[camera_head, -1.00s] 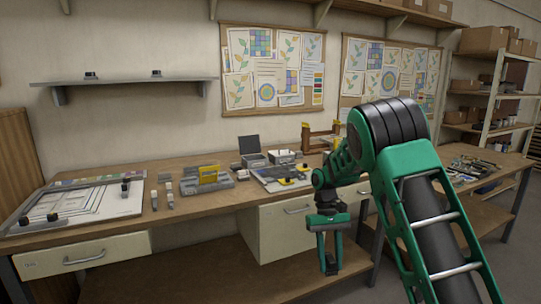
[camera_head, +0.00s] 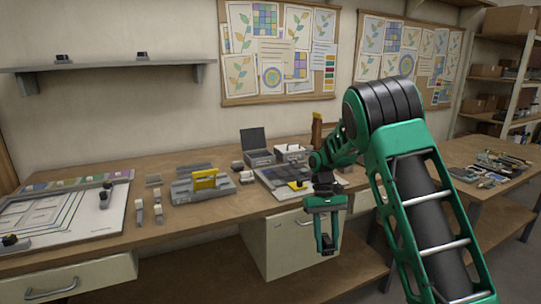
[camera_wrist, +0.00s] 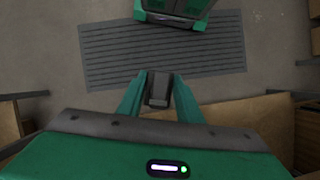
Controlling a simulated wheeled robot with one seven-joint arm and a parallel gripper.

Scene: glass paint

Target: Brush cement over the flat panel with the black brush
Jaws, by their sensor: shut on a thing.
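My gripper (camera_head: 326,246) hangs pointing down in front of the bench, below the level of its top. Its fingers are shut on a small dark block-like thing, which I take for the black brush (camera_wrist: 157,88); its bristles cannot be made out. In the head view the brush (camera_head: 326,241) shows only as a black bit between the fingertips. A dark flat panel (camera_head: 274,178) with a grid of cells lies on the bench, behind and left of my gripper. A yellow-and-black piece (camera_head: 298,185) sits at its front right. My arm hides the right side.
The wooden bench (camera_head: 125,257) has a front edge between my gripper and the panel. A grey rack with a yellow block (camera_head: 205,180), small brushes or tools (camera_head: 158,208) and a drawing board (camera_head: 105,226) stand left. Open grey boxes (camera_head: 258,157) stand behind. A grey floor mat (camera_wrist: 215,60) lies below.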

